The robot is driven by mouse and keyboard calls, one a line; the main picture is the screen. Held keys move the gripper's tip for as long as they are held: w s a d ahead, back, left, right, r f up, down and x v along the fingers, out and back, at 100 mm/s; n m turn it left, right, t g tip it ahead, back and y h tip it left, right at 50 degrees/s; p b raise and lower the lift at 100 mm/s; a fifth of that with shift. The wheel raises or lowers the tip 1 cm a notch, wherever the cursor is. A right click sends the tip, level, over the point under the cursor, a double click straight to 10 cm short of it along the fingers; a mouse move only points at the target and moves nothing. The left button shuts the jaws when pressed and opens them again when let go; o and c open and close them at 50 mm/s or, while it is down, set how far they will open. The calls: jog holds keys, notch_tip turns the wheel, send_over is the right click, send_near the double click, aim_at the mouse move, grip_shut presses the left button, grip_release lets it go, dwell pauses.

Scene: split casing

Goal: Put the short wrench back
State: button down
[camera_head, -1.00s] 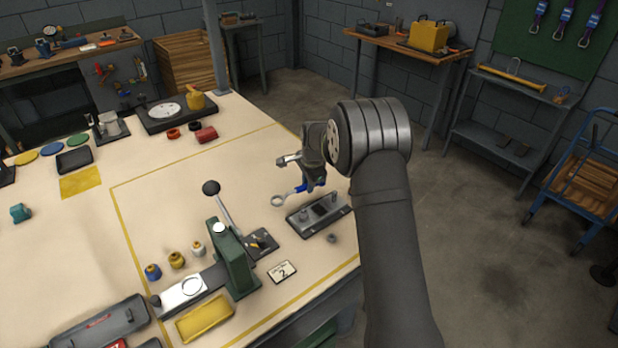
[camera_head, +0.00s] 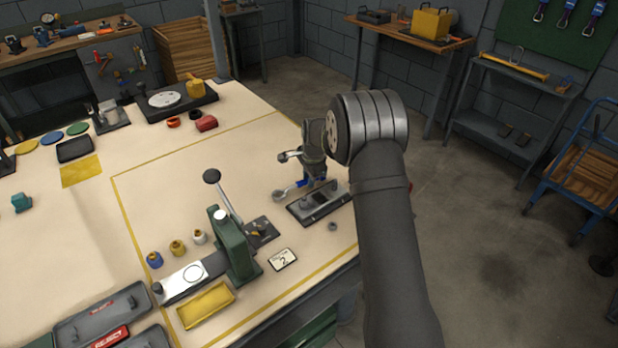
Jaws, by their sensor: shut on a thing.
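The short wrench shows a silver ring end (camera_head: 279,194) and a blue part of its shaft (camera_head: 301,183). My gripper (camera_head: 314,181) is shut on the wrench near the blue part, with the ring end sticking out to the left. The rest of the wrench is hidden by the gripper. A dark grey block on a flat base (camera_head: 306,213) lies just below and right of the wrench in the picture. The gripper covers part of its back. I cannot tell whether the wrench touches the base or hangs above it.
A green lever press (camera_head: 236,248) stands left of the block, its black-knobbed lever (camera_head: 212,176) rising high. A card marked 2 (camera_head: 283,259) and a small grey nut (camera_head: 333,226) lie in front. A yellow tray (camera_head: 206,304) is nearer.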

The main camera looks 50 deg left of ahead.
jog(key=shift+f, duration=0.3)
jog(key=c, duration=0.9)
grip_release()
jog(key=shift+d+f, duration=0.1)
jog(key=shift+f, duration=0.1)
jog(key=shift+c, duration=0.3)
jog(key=shift+d, duration=0.1)
jog(key=shift+r, duration=0.55)
jog(key=shift+c, duration=0.4)
jog(key=shift+o, duration=1.4)
jog(key=shift+r, duration=3.15)
jog(key=shift+a, duration=0.2)
